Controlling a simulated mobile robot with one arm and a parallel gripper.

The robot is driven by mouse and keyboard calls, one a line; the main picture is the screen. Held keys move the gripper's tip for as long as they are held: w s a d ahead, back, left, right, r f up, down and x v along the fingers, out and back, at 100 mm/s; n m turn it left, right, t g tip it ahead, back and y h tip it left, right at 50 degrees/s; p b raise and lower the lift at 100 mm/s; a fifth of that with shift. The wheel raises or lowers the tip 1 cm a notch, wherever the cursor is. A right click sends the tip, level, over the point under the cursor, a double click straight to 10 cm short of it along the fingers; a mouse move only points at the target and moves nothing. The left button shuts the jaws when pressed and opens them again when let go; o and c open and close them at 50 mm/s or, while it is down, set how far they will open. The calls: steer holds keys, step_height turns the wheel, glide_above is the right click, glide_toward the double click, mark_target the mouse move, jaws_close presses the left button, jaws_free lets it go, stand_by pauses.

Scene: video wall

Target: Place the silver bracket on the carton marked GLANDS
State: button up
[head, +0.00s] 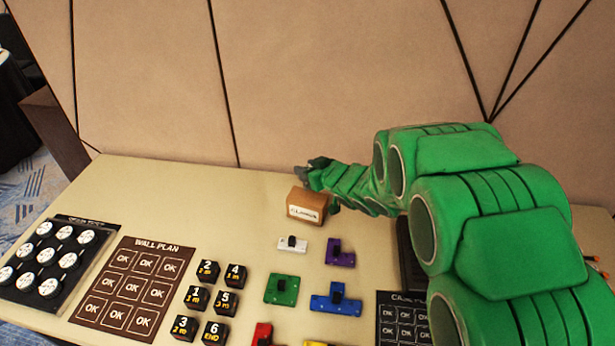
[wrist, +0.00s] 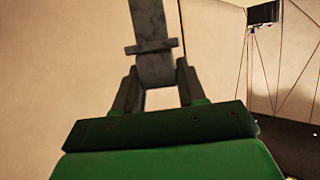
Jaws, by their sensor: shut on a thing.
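The silver bracket (wrist: 152,45) is a grey metal piece with a long flat plate and a short crossbar, seen in the wrist view. My gripper (wrist: 157,75) is shut on it, with one finger at each side. In the head view my gripper (head: 317,172) is above and just behind the brown carton (head: 307,207), near the wall. The carton's white label looks like GLANDS, but it is small. In the head view the bracket is hard to tell apart from the dark gripper.
Coloured blocks with black knobs, such as a white one (head: 292,244) and a green one (head: 281,289), lie in front of the carton. Numbered black cubes (head: 207,269), a WALL PLAN board (head: 128,290) and a tray of white discs (head: 50,262) fill the left. The table left of the carton is clear.

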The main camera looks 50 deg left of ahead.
steer(key=shift+w+a+f, duration=0.15)
steer(key=shift+a+f, duration=0.15)
steer(key=shift+f, duration=1.55)
steer(key=shift+f, duration=0.1)
steer(key=o, duration=1.2)
steer(key=shift+d+r, duration=0.5)
steer(key=shift+d, duration=0.15)
steer(key=v, duration=1)
steer(key=shift+d, duration=0.3)
